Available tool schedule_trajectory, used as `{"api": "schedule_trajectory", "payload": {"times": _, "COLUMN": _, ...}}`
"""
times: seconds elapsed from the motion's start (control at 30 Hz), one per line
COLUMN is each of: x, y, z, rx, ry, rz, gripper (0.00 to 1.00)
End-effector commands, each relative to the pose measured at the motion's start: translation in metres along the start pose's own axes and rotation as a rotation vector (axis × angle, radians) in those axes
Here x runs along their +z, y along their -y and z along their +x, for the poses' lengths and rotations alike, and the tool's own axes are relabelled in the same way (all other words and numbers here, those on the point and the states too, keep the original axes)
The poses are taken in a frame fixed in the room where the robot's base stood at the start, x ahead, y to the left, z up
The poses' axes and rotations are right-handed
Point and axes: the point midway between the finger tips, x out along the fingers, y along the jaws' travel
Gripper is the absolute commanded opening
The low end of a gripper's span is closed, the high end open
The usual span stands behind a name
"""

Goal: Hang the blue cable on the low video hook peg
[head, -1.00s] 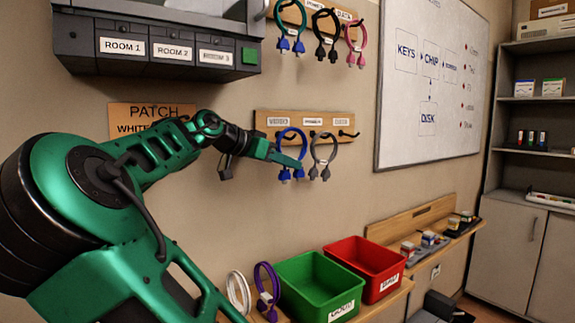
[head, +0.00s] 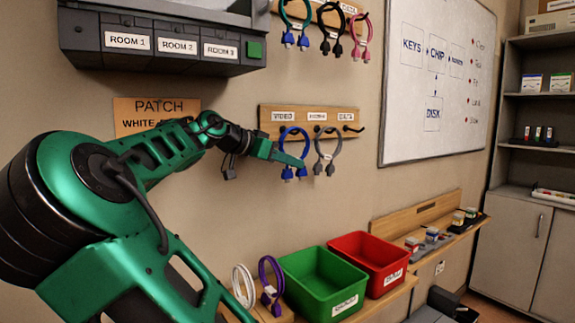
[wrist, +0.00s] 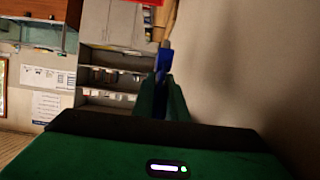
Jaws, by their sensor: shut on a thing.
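The blue cable (head: 282,144) is a loop with blue plugs at its lower ends. In the head view it is upright in front of the low wooden board (head: 267,125), under the VIDEO label. Its top is at the height of the video peg, but I cannot tell whether the peg passes through the loop. My gripper (head: 300,163) comes from the left and is shut on the cable's lower right part. In the wrist view a blue piece of the cable (wrist: 161,60) shows between the fingers. The video peg is hidden or too small to make out.
A grey cable (head: 317,147) hangs close at the right on the same board. Its right-hand peg (head: 353,128) is bare. Teal, black and pink cables hang above. A green bin (head: 320,285), a red bin (head: 368,262), and white and purple cables stand below.

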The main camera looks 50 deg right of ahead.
Motion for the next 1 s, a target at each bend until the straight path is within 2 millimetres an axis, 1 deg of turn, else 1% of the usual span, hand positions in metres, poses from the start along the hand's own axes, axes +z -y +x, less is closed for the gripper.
{"api": "schedule_trajectory", "payload": {"times": 0.1, "x": 0.003, "y": 0.000, "z": 0.001, "rx": 0.001, "ry": 0.005, "rz": -0.005, "gripper": 0.00}}
{"api": "schedule_trajectory", "payload": {"times": 0.13, "x": 0.003, "y": 0.000, "z": 0.001, "rx": 0.001, "ry": 0.005, "rz": -0.005, "gripper": 0.17}}
{"api": "schedule_trajectory", "payload": {"times": 0.17, "x": 0.003, "y": 0.000, "z": 0.000, "rx": 0.001, "ry": 0.005, "rz": -0.005, "gripper": 0.24}}
{"api": "schedule_trajectory", "payload": {"times": 0.2, "x": 0.003, "y": 0.000, "z": 0.000, "rx": 0.001, "ry": 0.005, "rz": -0.004, "gripper": 0.34}}
{"api": "schedule_trajectory", "payload": {"times": 0.5, "x": 0.002, "y": 0.000, "z": 0.000, "rx": 0.001, "ry": 0.003, "rz": -0.003, "gripper": 0.34}}
{"api": "schedule_trajectory", "payload": {"times": 0.63, "x": 0.001, "y": 0.000, "z": -0.009, "rx": 0.000, "ry": 0.001, "rz": -0.002, "gripper": 0.34}}
{"api": "schedule_trajectory", "payload": {"times": 0.77, "x": 0.001, "y": 0.001, "z": -0.029, "rx": -0.002, "ry": -0.001, "rz": -0.002, "gripper": 0.34}}
{"api": "schedule_trajectory", "payload": {"times": 1.0, "x": 0.002, "y": 0.002, "z": -0.074, "rx": 0.000, "ry": 0.000, "rz": -0.002, "gripper": 0.34}}
